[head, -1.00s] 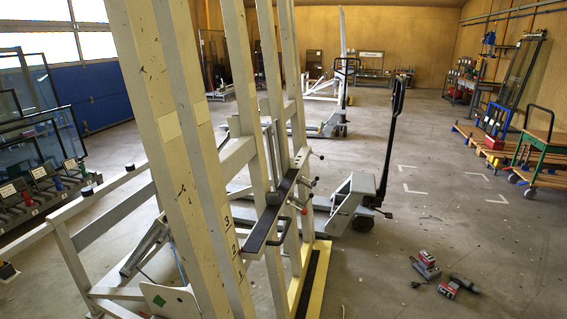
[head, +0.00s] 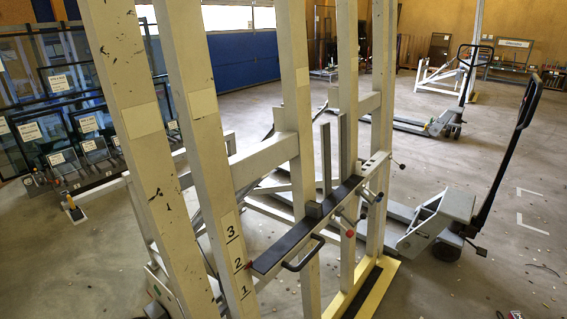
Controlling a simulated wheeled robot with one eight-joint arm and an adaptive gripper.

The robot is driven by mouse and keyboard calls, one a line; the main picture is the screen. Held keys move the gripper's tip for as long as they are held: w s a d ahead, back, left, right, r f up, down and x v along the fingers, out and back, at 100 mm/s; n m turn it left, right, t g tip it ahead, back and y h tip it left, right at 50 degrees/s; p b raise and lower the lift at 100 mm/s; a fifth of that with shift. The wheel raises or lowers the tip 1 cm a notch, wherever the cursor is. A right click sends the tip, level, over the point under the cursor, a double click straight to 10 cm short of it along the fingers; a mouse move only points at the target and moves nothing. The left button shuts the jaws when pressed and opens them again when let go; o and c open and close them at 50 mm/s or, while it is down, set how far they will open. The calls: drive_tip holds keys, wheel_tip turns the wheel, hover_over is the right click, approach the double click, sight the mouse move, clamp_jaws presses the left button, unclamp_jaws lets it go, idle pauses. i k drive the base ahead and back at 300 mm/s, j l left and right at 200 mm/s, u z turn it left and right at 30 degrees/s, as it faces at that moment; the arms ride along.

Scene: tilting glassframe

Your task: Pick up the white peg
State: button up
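I cannot make out a separate white peg for certain. A tall off-white wooden frame (head: 203,120) fills the middle of the head view. Any of these could be the peg; I cannot tell. My gripper is not in view.
A pallet jack (head: 445,220) stands right of the frame, and another jack (head: 446,122) stands farther back. Glass panes on a rack (head: 85,150) stand at the left. A dark handle (head: 304,253) juts from the ledge. The floor at the right is mostly clear.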

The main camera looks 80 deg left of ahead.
sight(359, 164)
drive_tip(key=i+j+u, duration=0.2)
drive_tip(key=u, duration=0.25)
drive_tip(key=i+j+u, duration=0.1)
drive_tip(key=i+u, duration=0.25)
drive_tip(key=u, duration=0.15)
drive_tip(key=i+u, duration=0.25)
drive_tip(key=u, duration=0.2)
drive_tip(key=i+l+u, duration=0.15)
drive_tip(key=i+u, duration=0.15)
drive_tip(key=u, duration=0.15)
drive_tip(key=i+l+u, duration=0.2)
drive_tip(key=u, duration=0.25)
drive_tip(key=i+u, duration=0.3)
drive_tip(key=i+l+u, duration=0.25)
drive_tip(key=l+u, duration=0.3)
drive_tip(key=l, duration=0.3)
drive_tip(key=l+u, duration=0.3)
drive_tip(key=l, duration=0.3)
drive_tip(key=k+l+u, duration=0.3)
drive_tip(key=l, duration=0.25)
drive_tip(key=i+l, duration=0.05)
drive_tip(key=i, duration=0.05)
